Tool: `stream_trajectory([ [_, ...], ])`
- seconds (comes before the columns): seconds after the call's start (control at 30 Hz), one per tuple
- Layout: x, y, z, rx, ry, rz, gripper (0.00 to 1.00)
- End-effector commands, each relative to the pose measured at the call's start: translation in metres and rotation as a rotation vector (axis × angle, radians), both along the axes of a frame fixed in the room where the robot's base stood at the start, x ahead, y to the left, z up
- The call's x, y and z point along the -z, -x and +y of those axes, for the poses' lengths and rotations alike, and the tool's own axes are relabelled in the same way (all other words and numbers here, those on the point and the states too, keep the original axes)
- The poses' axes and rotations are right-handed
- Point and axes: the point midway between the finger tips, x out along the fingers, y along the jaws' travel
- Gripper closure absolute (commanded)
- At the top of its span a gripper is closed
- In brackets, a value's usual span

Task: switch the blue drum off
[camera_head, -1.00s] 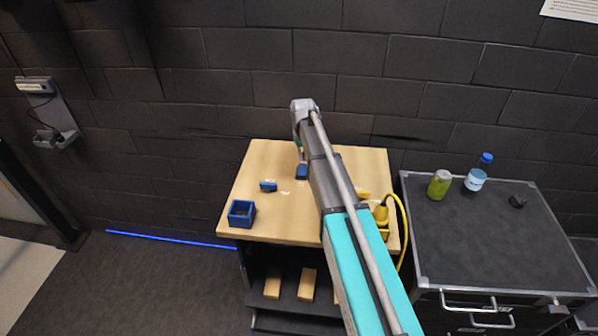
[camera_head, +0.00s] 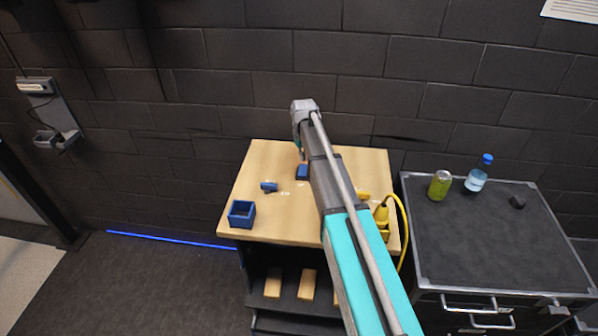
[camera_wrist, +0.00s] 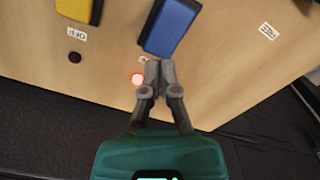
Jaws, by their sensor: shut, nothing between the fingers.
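A small blue piece with a dark part (camera_head: 268,186), seemingly the blue drum, sits on the left half of the wooden table. A blue block (camera_head: 302,171) stands to its right, close to my gripper; it also shows in the wrist view (camera_wrist: 170,25). My gripper (camera_wrist: 160,66) is shut and empty, low over the table on the block's wall side. A red-lit button (camera_wrist: 138,79) is just left of the fingertips, and a dark button (camera_wrist: 74,58) lies farther left beside a small label (camera_wrist: 76,33). In the head view my arm partly hides the gripper.
A yellow block (camera_wrist: 80,8) shows at the wrist view's top edge. The wooden table (camera_head: 275,228) also holds an open blue box (camera_head: 242,214) and a yellow device (camera_head: 382,216) with a cable. A dark cabinet (camera_head: 480,240) at right bears a can (camera_head: 439,185) and bottle (camera_head: 478,175).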

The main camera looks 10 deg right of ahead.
Motion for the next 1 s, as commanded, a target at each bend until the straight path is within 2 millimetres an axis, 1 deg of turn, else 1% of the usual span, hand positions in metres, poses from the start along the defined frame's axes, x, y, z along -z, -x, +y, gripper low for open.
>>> stream_trajectory([
  [1.0,0.0090,0.0000,-0.0012,0.001,0.000,0.000,1.00],
])
